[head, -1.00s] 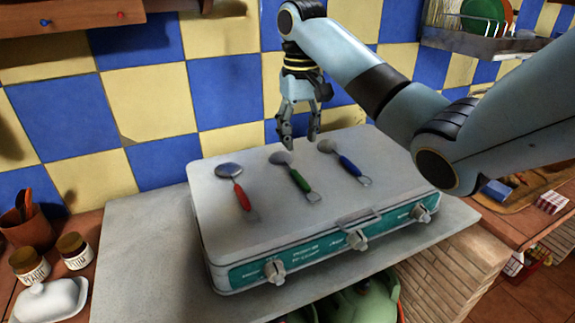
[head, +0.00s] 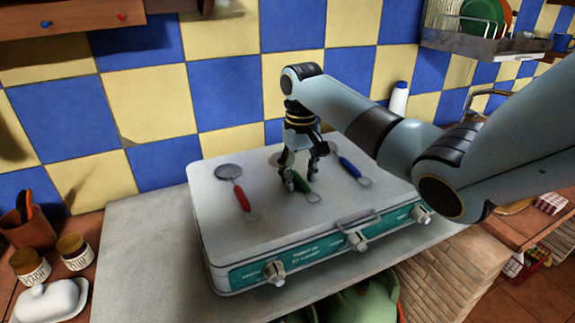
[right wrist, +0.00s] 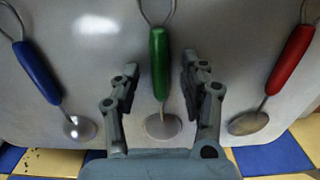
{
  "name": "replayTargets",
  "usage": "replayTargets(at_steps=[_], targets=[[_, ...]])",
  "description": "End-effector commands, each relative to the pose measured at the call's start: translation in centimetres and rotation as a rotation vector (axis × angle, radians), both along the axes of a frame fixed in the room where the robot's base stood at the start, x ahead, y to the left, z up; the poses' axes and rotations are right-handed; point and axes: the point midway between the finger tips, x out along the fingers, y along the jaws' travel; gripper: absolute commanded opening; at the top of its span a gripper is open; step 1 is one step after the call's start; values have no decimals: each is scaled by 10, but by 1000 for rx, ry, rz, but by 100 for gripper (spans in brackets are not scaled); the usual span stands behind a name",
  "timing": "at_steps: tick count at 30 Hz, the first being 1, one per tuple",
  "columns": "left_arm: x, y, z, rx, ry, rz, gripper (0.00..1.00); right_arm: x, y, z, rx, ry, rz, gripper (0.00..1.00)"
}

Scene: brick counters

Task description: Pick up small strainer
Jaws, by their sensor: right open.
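Three strainer-like utensils lie side by side on the white stove lid. One has a red handle (head: 242,199), one a green handle (head: 303,187) and one a blue handle (head: 349,167). The heads look similar in size, so I cannot tell surely which is the small strainer. My right gripper (head: 299,180) is open and low over the green one, pointing down. In the right wrist view the green handle (right wrist: 159,62) lies between the two open fingers (right wrist: 160,75), with a gap on each side. The gripper partly hides the green utensil in the head view. My left gripper is not in view.
The stove (head: 215,230) has a front handle and knobs and stands on a grey counter (head: 150,245). A butter dish (head: 52,303) and jars (head: 75,252) stand at the left. The tiled wall is close behind. A white bottle (head: 399,98) stands behind my right arm.

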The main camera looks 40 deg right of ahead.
Motion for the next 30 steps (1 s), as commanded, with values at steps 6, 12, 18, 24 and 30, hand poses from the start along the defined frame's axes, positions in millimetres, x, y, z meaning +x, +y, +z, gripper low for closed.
replayTargets(at_steps=[6, 12, 18, 24, 30], targets=[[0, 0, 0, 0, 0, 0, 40, 0, 0, 0, 0, 0, 0, 30], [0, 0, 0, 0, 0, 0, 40, 0, 0, 0, 0, 0, 0, 4], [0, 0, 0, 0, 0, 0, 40, 0, 0, 1, 0, -1, 0, 0], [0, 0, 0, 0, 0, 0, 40, 0, 0, 1, 0, -1, 0, 0], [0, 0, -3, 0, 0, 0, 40, 1, -1, 16, -2, -3, 1, 0]])
